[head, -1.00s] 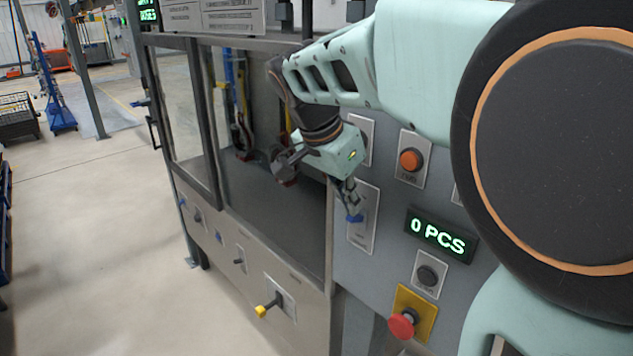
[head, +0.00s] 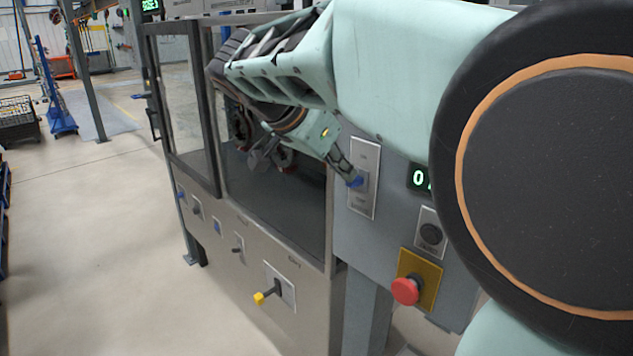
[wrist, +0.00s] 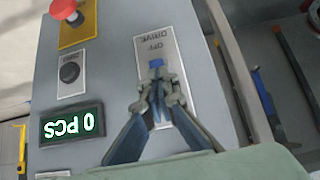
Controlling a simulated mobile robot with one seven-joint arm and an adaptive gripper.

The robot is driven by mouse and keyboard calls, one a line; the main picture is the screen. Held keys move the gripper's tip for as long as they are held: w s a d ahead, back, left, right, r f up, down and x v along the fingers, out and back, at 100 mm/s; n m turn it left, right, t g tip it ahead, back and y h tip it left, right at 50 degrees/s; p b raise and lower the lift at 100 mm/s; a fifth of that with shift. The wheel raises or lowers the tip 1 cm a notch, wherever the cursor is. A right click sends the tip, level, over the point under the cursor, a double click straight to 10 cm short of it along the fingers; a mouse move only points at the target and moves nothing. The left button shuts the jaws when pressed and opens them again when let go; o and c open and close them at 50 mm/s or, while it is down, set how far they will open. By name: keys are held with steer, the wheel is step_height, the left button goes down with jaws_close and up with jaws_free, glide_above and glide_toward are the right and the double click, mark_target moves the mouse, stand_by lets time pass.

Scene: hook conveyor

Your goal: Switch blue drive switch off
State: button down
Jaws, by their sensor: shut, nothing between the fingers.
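The blue drive switch (head: 357,182) sits on a pale upright plate (head: 368,205) on the grey control panel. In the wrist view, where the panel appears upside down, its blue lever tip (wrist: 156,63) shows just beyond the fingertips, on the side of the "OFF" and "DRIVE" lettering. My gripper (head: 350,174) is shut and empty, with its fingertips at the blue lever. In the wrist view, the fingers (wrist: 160,88) cover the middle of the plate. I cannot tell whether they touch the lever, or its exact position.
A red mushroom button (head: 405,290) on a yellow plate and a dark button (head: 431,234) are close by. The counter display (wrist: 72,124) reads "0 PCS". A yellow-tipped handle (head: 262,296) sticks out of the lower cabinet front. Open floor lies to the left.

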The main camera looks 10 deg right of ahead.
steer(key=f+b, duration=0.1)
steer(key=b, duration=0.1)
steer(key=f+t+h+b, duration=0.1)
steer(key=b, duration=0.2)
steer(key=shift+s+a, duration=0.1)
steer(key=shift+a, duration=0.15)
steer(key=shift+r+h, duration=0.3)
steer(key=shift+r, duration=0.35)
steer(key=shift+r+p, duration=0.5)
steer(key=shift+r, duration=0.15)
steer(key=shift+s, duration=0.1)
